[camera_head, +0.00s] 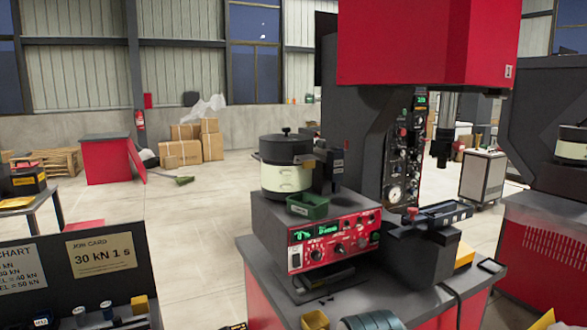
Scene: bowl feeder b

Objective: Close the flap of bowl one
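A bowl feeder (284,176) with a cream lower body and a dark upper part stands on a grey and red control unit (332,238) near the middle of the view. A small dark knob shows on its top. I cannot make out a flap or tell whether one is open. A second cream and dark bowl (572,148) is partly cut off at the right edge. No label shows which one is bowl one. My gripper is not in view.
A small green tray (307,205) sits in front of the bowl. A tall red and dark machine (428,45) stands close on the right. A dark board with cards (75,265) is at the lower left. The floor (200,240) left of the bench is clear.

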